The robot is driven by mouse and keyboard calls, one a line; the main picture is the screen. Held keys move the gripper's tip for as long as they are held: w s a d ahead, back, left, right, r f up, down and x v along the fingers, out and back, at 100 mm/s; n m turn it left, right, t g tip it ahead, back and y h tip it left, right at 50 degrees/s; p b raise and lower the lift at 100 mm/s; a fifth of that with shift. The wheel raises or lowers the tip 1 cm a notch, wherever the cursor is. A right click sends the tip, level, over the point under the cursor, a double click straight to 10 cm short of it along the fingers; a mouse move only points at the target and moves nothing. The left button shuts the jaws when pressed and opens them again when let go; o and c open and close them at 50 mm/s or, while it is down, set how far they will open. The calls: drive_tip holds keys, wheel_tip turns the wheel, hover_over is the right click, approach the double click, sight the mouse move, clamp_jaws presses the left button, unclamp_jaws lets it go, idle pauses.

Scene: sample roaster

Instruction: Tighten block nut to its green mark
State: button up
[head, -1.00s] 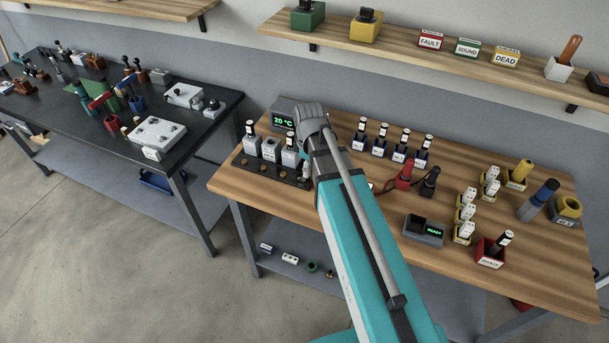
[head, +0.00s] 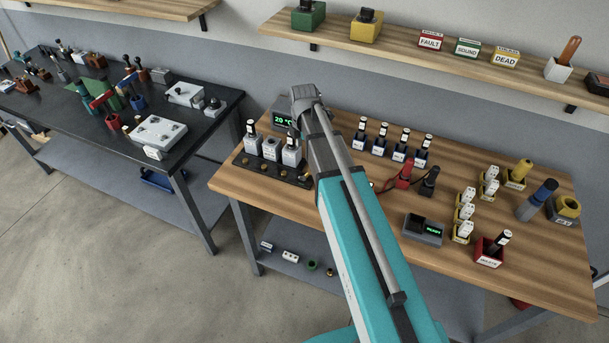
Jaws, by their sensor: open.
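A black plate (head: 271,177) at the left end of the wooden bench carries several light grey blocks and a front row of small brass-coloured parts. One brass part (head: 263,168) is near the plate's middle. The front row may include the block nut, but I cannot tell which it is. No green mark can be made out. Black-topped pieces stand in the left block (head: 252,145) and right block (head: 291,153). My arm reaches up to the plate's right, with its grey wrist above and behind it. My gripper's fingers are hidden behind the wrist and forearm.
A display (head: 284,118) reading 20 °C stands behind the plate. Labelled blue holders (head: 379,149) line the bench's back. Red (head: 404,173) and black (head: 429,181) tools, a grey box (head: 424,231) and a red holder (head: 489,252) stand right of my arm.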

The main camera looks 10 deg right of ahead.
sight(304, 175)
drive_tip(key=shift+f, duration=0.15)
wheel_tip(304, 175, down, 14)
drive_tip(key=b, duration=1.3)
drive_tip(key=shift+r+b, duration=0.25)
drive_tip(key=shift+b, duration=0.15)
clamp_jaws()
idle(0.4)
